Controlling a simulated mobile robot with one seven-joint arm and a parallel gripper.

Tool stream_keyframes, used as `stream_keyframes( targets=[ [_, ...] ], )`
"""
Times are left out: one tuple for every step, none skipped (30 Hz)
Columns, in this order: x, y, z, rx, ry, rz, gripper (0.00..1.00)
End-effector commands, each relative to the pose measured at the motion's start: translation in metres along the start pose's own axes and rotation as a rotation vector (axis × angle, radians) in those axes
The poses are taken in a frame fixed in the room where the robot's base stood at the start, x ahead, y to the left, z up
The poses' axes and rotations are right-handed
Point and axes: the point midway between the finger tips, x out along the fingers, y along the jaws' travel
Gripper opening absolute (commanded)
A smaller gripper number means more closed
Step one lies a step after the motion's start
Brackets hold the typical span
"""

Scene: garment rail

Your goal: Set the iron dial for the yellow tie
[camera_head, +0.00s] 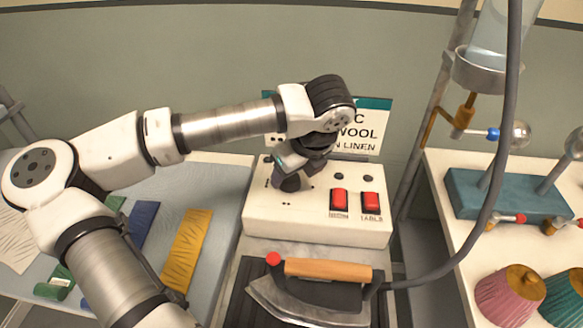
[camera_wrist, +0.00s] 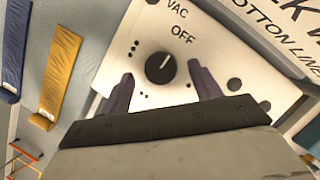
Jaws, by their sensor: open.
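The iron dial is a round black knob (camera_wrist: 160,67) on a white control box (camera_head: 262,222). In the wrist view its pale pointer line points up and slightly right, toward the printed word OFF. Groups of black dots are printed on the panel beside it. My gripper (camera_wrist: 163,84) is open, with one finger on each side of the knob in the picture; I cannot tell whether they touch it. In the head view my gripper (camera_head: 292,160) is over the box's left part and hides much of the dial area. The yellow tie (camera_head: 187,247) lies flat on the left table; it also shows in the wrist view (camera_wrist: 60,70).
A blue tie (camera_head: 141,223) lies left of the yellow one. Two red switches (camera_head: 339,200) sit on the box's right front. The iron (camera_head: 315,296) rests in front. A partly hidden fabric sign (camera_head: 368,140) stands behind. A grey hose (camera_head: 490,190) hangs at right.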

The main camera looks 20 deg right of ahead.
Motion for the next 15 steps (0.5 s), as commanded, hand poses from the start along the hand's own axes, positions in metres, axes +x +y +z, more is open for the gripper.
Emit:
stream_keyframes(
  targets=[
    [0.005, 0.0, 0.0, 0.0, 0.003, 0.001, 0.63],
    [0.007, 0.0, 0.0, 0.0, 0.001, 0.001, 0.63],
    [0.01, 0.0, 0.0, 0.0, 0.001, 0.001, 0.63],
    [0.012, 0.0, 0.0, 0.001, 0.001, 0.001, 0.63],
    [0.014, 0.0, 0.0, 0.001, 0.001, 0.001, 0.63],
    [0.015, 0.0, -0.001, 0.001, 0.001, 0.001, 0.63],
    [0.016, 0.0, -0.001, 0.001, 0.0, 0.001, 0.63],
    [0.017, 0.0, -0.001, 0.001, 0.0, 0.001, 0.63],
    [0.017, 0.0, -0.001, 0.001, 0.0, 0.0, 0.63],
    [0.017, 0.0, -0.001, 0.001, 0.0, 0.0, 0.63],
    [0.017, 0.0, -0.001, 0.001, 0.0, 0.0, 0.63],
    [0.017, 0.0, -0.001, 0.001, 0.0, 0.0, 0.63],
    [0.017, 0.0, -0.001, 0.001, 0.0, 0.0, 0.63],
    [0.017, 0.0, 0.0, 0.001, 0.0, 0.0, 0.63],
    [0.017, 0.0, 0.0, 0.001, 0.0, 0.0, 0.59]
  ],
)
